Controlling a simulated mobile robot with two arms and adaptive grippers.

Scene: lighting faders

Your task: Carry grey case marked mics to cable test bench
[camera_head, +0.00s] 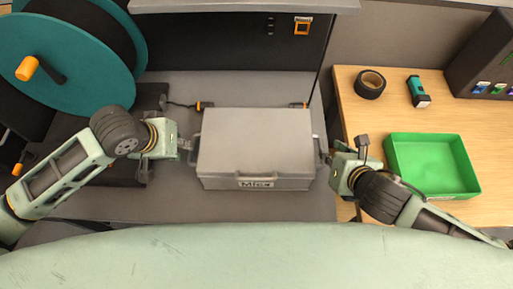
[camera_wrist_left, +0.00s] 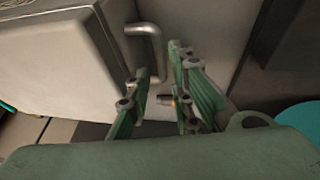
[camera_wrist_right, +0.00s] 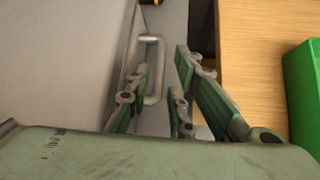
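The grey case (camera_head: 254,145), with a label reading "Mics" on its front, sits flat on a grey surface in the middle of the head view. It has a bar handle at each end. My left gripper (camera_head: 184,146) is at its left handle; in the left wrist view the handle (camera_wrist_left: 146,48) shows near the tips of the open fingers. My right gripper (camera_head: 329,160) is at the right handle; in the right wrist view the handle (camera_wrist_right: 153,72) lies between or just beyond the open fingers. Neither gripper is visibly closed on a handle. No bench label is readable.
A wooden bench top (camera_head: 385,118) at right bears a roll of black tape (camera_head: 370,84), a teal handheld device (camera_head: 418,91), a green tray (camera_head: 433,166) and a dark box with coloured sockets (camera_head: 487,70). A teal cable reel (camera_head: 70,60) stands at left. A grey shelf edge (camera_head: 245,5) overhangs behind.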

